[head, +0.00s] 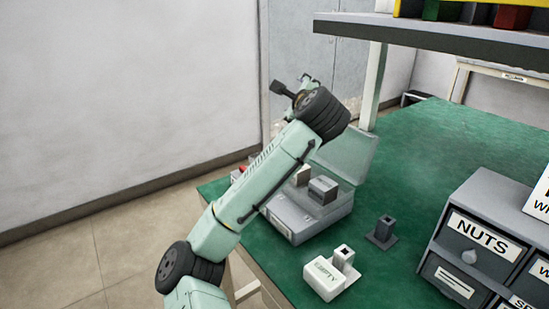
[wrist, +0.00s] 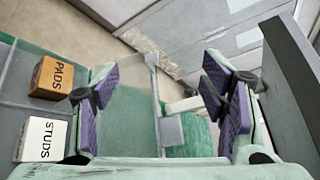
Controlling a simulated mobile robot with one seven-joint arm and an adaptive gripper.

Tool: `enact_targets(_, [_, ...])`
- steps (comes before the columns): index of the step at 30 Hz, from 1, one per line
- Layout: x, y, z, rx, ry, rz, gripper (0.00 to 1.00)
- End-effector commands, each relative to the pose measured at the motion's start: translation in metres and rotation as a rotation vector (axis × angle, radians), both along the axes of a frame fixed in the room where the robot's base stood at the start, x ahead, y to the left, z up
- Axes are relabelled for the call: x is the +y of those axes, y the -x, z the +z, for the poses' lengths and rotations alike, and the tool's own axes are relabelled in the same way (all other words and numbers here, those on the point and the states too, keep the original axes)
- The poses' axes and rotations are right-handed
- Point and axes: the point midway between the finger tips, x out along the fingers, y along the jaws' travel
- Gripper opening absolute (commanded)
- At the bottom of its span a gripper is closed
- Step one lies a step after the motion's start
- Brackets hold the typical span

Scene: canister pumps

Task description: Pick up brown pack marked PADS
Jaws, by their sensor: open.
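The brown pack marked PADS (wrist: 52,78) shows at the left edge of the wrist view, in a grey-green compartmented container (wrist: 20,70). A white pack marked STUDS (wrist: 43,138) sits just below it in the picture. My gripper (wrist: 162,105) is open, its purple-padded fingers wide apart with nothing between them. The brown pack lies left of the left finger, outside the gap. In the head view my gripper (head: 300,90) shows only partly beyond the dark wrist joint. I cannot make out the brown pack there.
In the head view, a grey case (head: 300,232) with blocks on it stands on the green bench (head: 420,150), partly behind my arm. A white EMPTY box (head: 323,280), a dark socketed block (head: 382,232) and a NUTS drawer cabinet (head: 480,235) are to the right. A shelf (head: 440,32) overhangs the bench.

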Motion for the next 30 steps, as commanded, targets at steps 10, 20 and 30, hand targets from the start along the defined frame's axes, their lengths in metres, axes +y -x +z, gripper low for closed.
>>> enact_targets(10, [0.006,0.011,-0.128,0.55,-0.774,0.132,0.66])
enact_targets(20, [0.022,-0.004,-0.144,0.582,-0.81,0.138,0.66])
enact_targets(30, [0.046,-0.035,-0.164,0.578,-0.808,0.139,0.66])
